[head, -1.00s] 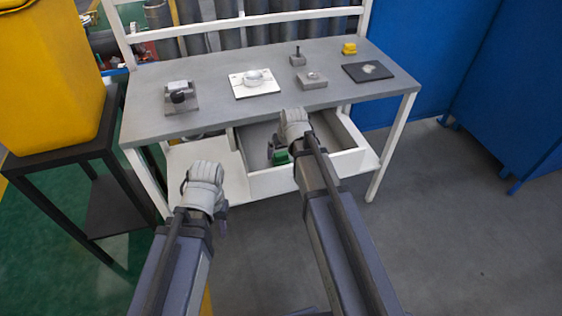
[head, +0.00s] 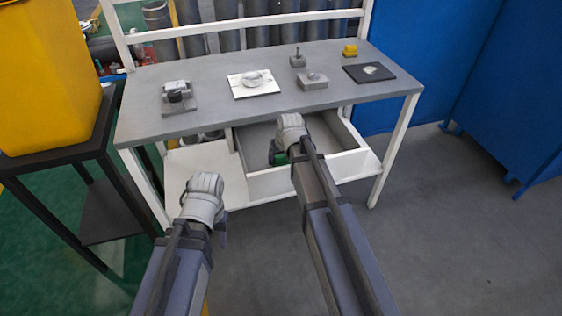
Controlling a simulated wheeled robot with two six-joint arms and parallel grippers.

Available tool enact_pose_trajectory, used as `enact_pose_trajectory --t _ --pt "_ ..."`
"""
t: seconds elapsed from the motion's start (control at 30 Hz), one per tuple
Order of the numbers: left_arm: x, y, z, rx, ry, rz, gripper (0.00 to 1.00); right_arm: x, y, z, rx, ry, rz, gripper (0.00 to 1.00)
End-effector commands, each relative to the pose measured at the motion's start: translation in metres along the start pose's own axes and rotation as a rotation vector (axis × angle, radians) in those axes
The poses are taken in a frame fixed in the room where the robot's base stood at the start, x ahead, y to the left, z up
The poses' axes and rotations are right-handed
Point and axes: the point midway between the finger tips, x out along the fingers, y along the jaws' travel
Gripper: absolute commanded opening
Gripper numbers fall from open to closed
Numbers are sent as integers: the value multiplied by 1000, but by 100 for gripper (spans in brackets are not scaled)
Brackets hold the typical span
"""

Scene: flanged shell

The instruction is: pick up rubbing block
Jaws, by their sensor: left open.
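A small green item (head: 281,159), possibly the rubbing block, shows in the open drawer, partly hidden by my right wrist. A small yellow block (head: 350,50) sits at the back right of the table top; I cannot tell which of the two is the rubbing block. My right gripper (head: 273,152) reaches down into the drawer beside the green item. Its fingers are mostly hidden, so its hold on the item is unclear. My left gripper (head: 222,236) is open, low in front of the table and apart from everything.
The grey table (head: 220,120) holds a grey fixture (head: 179,97), a white plate with a round part (head: 254,84), grey blocks (head: 313,81) and a black pad (head: 369,73). The white drawer (head: 345,166) is pulled out. A yellow bin (head: 50,75) stands left.

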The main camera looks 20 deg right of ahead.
Motion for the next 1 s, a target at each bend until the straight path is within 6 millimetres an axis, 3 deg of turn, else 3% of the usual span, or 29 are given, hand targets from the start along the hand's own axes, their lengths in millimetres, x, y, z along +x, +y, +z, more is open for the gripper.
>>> enact_pose_trajectory --t 0.07,0.5,0.77,1.0 --pt "0 0 0 0 0 0 45 0 0 0 0 0 0 64" --pt "0 0 0 0 0 0 45 0 0 0 0 0 0 14" --pt "-1 0 0 0 0 0 45 -1 0 0 0 0 0 13" --pt "-14 -1 1 0 0 0 45 -13 0 -5 0 0 0 13"
